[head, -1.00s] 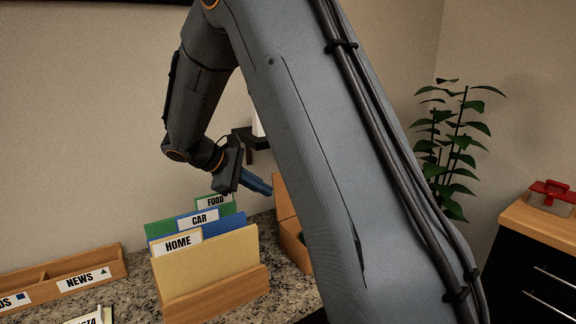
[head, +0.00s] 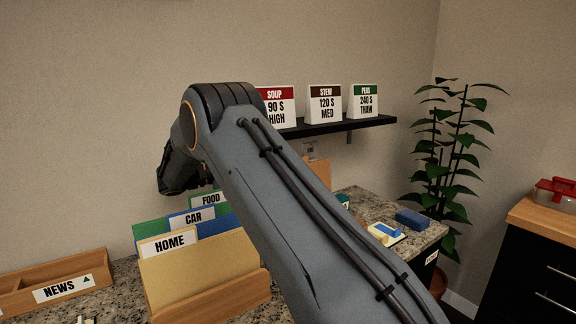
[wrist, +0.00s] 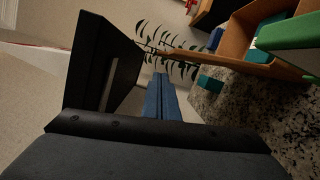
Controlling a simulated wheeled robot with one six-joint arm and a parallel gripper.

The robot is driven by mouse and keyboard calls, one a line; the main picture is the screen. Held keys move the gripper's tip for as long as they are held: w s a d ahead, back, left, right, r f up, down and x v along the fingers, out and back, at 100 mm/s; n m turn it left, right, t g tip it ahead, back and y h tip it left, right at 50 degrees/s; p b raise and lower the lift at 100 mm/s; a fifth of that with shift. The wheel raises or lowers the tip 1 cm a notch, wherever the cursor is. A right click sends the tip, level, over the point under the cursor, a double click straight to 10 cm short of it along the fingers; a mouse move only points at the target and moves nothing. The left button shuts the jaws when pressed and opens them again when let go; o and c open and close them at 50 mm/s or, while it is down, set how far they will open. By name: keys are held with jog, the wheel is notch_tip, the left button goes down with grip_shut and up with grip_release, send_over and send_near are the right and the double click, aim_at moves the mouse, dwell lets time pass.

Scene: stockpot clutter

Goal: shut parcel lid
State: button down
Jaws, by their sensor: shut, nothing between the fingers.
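The parcel is mostly hidden behind my arm in the head view. A tan upright panel (head: 318,172), which looks like its raised lid, shows just right of the arm. My gripper is hidden in the head view, where only my dark wrist shows behind the folders. In the wrist view my gripper's blue fingers (wrist: 161,84) are together, empty and touching nothing visible. A tan open-sided box (wrist: 240,42) with green things at it lies up and to the right of the fingers; I cannot tell if it is the parcel.
A wooden file holder (head: 215,298) with labelled folders stands at the front left, beside a NEWS tray (head: 20,300). A black shelf (head: 345,126) with cards hangs behind. A blue block (head: 411,218) lies at the counter's right end. A plant (head: 450,150) stands beyond.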

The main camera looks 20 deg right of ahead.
jog(key=d+p, duration=0.3)
jog(key=d, duration=0.7)
jog(key=shift+s+r+p, duration=0.25)
jog(key=shift+s+p, duration=0.05)
jog(key=shift+p, duration=0.1)
